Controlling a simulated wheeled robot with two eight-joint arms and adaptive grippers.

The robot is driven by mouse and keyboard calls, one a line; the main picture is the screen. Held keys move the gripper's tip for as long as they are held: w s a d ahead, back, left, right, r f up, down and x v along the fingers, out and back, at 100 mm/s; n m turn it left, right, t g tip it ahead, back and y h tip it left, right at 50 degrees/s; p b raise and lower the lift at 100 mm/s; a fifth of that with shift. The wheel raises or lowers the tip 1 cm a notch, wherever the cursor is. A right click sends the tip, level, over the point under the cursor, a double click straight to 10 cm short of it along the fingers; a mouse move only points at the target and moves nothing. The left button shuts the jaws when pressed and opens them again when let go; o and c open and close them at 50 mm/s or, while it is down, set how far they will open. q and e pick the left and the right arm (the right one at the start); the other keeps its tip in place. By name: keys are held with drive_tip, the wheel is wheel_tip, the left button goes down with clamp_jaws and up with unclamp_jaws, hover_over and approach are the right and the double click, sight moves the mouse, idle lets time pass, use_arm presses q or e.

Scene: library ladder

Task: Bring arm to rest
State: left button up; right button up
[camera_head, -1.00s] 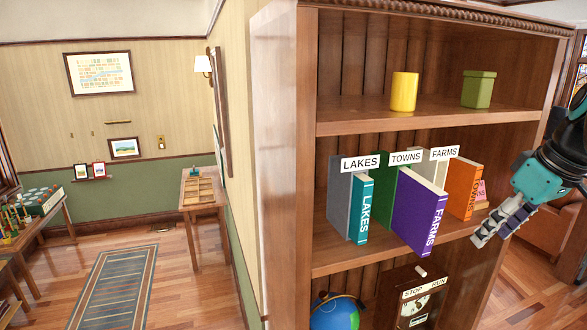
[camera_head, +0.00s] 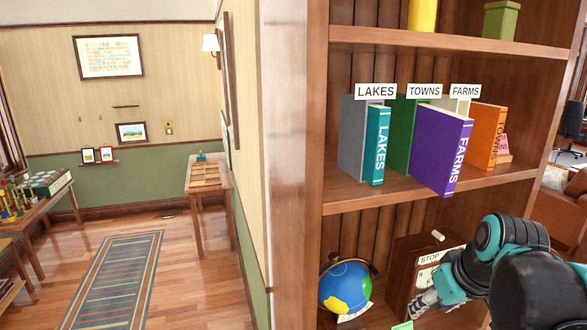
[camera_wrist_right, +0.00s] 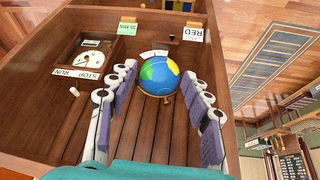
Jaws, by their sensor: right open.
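My right arm comes in at the lower right of the head view. Its gripper (camera_head: 428,301) is partly hidden behind the arm, low in front of the shelf. In the right wrist view the right gripper (camera_wrist_right: 159,120) is open and empty, its two fingers well apart. The globe (camera_wrist_right: 159,75) shows between and beyond the fingers, not touched. It also stands on the lower shelf in the head view (camera_head: 346,286). My left gripper is not in view.
The bookcase (camera_head: 294,150) holds a teal LAKES book (camera_head: 378,145), a purple FARMS book (camera_head: 440,150) and an orange TOWNS book (camera_head: 487,135) on the middle shelf. A STOP/RUN box (camera_head: 408,262) stands beside the globe. Open floor (camera_head: 185,265) lies at left.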

drive_tip(key=s+a+f+b, duration=0.3)
drive_tip(key=f+b, duration=0.1)
drive_tip(key=f, duration=0.8)
drive_tip(key=s+a+f+m+t+b, duration=0.1)
drive_tip(key=f+b, duration=0.4)
drive_tip(key=f, duration=0.7)
drive_tip(key=s+a+f+t+b, duration=0.1)
drive_tip(key=s+a+f+b, duration=0.3)
drive_tip(key=f, duration=0.9)
drive_tip(key=shift+s+a+b, duration=0.3)
drive_tip(key=shift+s+b, duration=0.1)
drive_tip(key=shift+r, duration=0.1)
